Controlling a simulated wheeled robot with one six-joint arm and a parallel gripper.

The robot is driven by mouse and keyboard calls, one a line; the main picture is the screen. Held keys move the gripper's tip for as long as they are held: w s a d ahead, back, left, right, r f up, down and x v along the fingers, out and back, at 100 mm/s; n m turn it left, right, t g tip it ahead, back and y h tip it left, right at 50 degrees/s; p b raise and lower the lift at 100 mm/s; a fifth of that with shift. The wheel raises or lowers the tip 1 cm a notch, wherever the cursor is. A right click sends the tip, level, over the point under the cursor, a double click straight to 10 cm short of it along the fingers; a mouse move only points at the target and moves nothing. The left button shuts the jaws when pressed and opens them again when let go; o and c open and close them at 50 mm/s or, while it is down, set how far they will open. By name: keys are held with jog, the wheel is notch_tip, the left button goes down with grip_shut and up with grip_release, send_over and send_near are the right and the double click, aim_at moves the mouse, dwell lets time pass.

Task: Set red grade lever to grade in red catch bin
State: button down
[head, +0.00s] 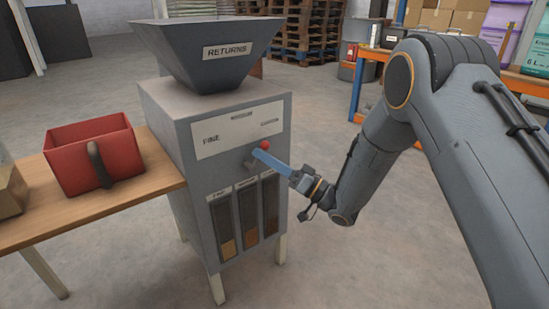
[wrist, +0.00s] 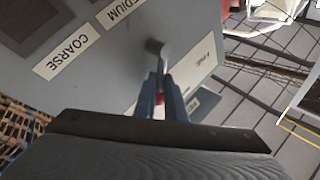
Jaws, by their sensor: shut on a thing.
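The grade lever has a red knob (head: 264,145) and stands out from a grey hub on the filler's front panel (head: 210,136). My gripper (head: 262,155) is shut on the lever at its knob. In the wrist view, the lever (wrist: 161,66) runs from its hub down between the blue fingers (wrist: 160,92), and a little red shows between them. A FINE label sits at the panel's left in the head view; COARSE and MEDIUM read in the wrist view. I cannot tell which label the lever points at. The red catch bin (head: 84,175) stands on a wooden table; its contents are hidden.
A grey RETURNS hopper (head: 225,65) tops the filler. Three windows (head: 247,212) below the lever show material at different heights. A cardboard box (head: 10,190) sits left of the bin on the table (head: 110,218). Pallets and shelving stand behind; the floor in front is clear.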

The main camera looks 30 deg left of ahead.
jog(key=shift+d+f, duration=0.15)
jog(key=shift+f, duration=0.1)
jog(key=c, duration=1.8)
grip_release()
jog(key=shift+w+d+r, duration=0.1)
jog(key=shift+d, duration=0.05)
jog(key=shift+c, duration=0.2)
jog(key=p+v, duration=0.1)
jog(key=v, duration=0.6)
jog(key=shift+d, duration=0.4)
jog(key=shift+a, duration=0.1)
